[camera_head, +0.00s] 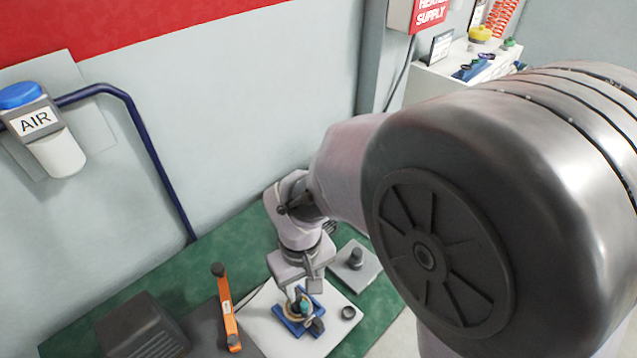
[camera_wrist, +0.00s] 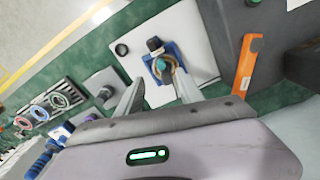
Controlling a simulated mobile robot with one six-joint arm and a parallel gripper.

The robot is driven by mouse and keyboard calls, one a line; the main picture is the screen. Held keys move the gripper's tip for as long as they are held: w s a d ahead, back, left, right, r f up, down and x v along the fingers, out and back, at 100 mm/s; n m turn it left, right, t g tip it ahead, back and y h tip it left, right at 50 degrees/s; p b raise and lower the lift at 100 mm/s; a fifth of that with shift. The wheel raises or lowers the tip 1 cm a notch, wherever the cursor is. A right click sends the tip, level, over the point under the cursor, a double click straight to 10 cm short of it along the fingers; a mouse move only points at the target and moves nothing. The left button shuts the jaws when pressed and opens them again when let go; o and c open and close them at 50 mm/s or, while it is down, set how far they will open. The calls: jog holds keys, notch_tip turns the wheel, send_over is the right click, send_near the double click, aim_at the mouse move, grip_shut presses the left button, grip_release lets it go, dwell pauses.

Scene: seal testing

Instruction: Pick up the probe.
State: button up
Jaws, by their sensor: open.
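A blue fixture (camera_head: 285,322) stands on a pale plate and holds a tan ring. A small teal-topped piece (camera_wrist: 160,64) stands in the ring; it looks like the probe, though its lower part is hard to make out. It also shows in the head view (camera_head: 304,307). My gripper (camera_wrist: 159,77) is open and empty, its two fingers pointing at the fixture with the teal piece between and just beyond the tips. In the head view my gripper (camera_head: 302,288) is just above the fixture. Whether the fingers touch anything cannot be told.
An orange bar (camera_head: 228,312) with black ends lies left of the pale plate (camera_head: 255,318), near a dark ribbed box (camera_head: 145,325). A black ring (camera_head: 348,312) lies on the plate. A grey block with a black knob (camera_head: 356,258) is nearby. A rack of coloured rings (camera_wrist: 58,99) is at left.

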aim_at(304, 305)
jog(key=f+b, duration=0.2)
jog(key=f, duration=0.3)
jog(key=f+b, duration=0.2)
jog(key=f, duration=0.3)
jog(key=shift+w+a+f, duration=0.1)
jog(key=shift+a+f, duration=0.1)
jog(key=shift+f, duration=0.2)
jog(key=shift+r, duration=0.15)
jog(key=shift+c, duration=0.8)
grip_shut()
